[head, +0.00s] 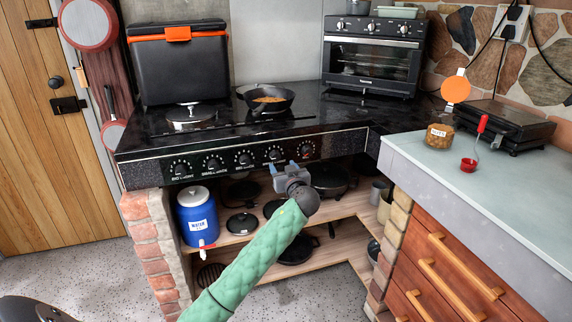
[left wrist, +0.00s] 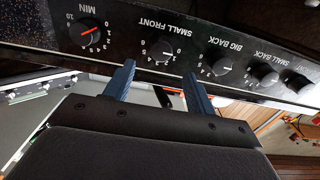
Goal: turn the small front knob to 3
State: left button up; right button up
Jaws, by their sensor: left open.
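The small front knob (head: 274,154) is a round black knob on the stove's dark front panel, second from the right. In the left wrist view, upside down, the knob (left wrist: 163,48) sits under the label "SMALL FRONT", with numbers around it. I cannot read its setting surely. My left gripper (head: 285,166) is open and empty, just in front of and slightly below this knob. In the left wrist view the two blue-grey fingers (left wrist: 160,69) stand apart, with the knob beyond the gap between their tips. They appear not to touch it. My right gripper is out of view.
The red-pointer MIN knob (head: 306,149) and the big back knob (head: 243,159) flank it closely. A pan (head: 268,100) sits on the stovetop. Below are shelves with pans and a blue water container (head: 198,215). A counter (head: 440,165) stands at right.

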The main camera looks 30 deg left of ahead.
aim_at(277, 157)
pick_arm(q)
jog(key=shift+x, duration=3.35)
jog(key=shift+f, duration=0.1)
jog(key=c, duration=1)
